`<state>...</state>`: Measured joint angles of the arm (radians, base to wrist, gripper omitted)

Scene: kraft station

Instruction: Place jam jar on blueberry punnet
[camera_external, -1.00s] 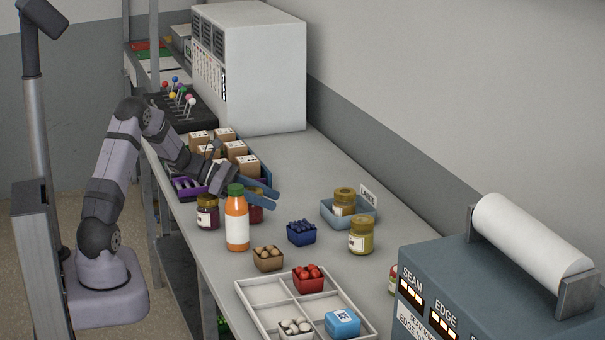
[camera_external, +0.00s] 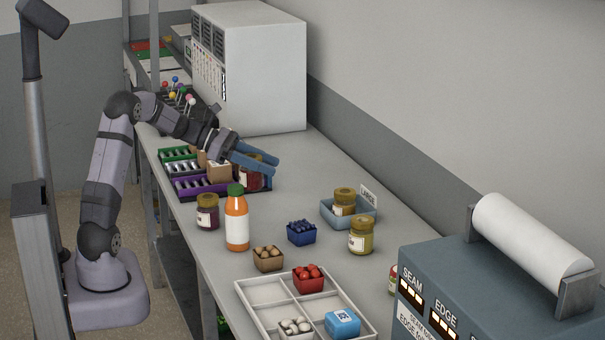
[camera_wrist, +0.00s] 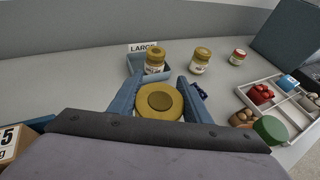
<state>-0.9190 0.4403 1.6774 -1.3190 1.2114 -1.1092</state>
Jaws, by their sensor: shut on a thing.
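My gripper (camera_external: 274,168) is shut on a jam jar (camera_external: 250,180) with dark red contents, held upright above the far left part of the bench. In the wrist view the jar's round gold lid (camera_wrist: 160,101) shows between the two blue fingers (camera_wrist: 158,88). The blueberry punnet (camera_external: 301,233), a small blue box of dark berries, stands on the bench, nearer the external camera than the gripper and to its right. In the wrist view the punnet (camera_wrist: 200,88) is mostly hidden behind the right finger. Nothing shows on top of it.
A dark jam jar (camera_external: 208,212) and an orange bottle (camera_external: 237,222) stand left of the punnet. A brown punnet (camera_external: 268,259) and a divided white tray (camera_external: 258,318) are in front. A yellow jar (camera_external: 362,236) and blue bin (camera_external: 333,219) are right. Cartons (camera_external: 219,172) sit left of the gripper.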

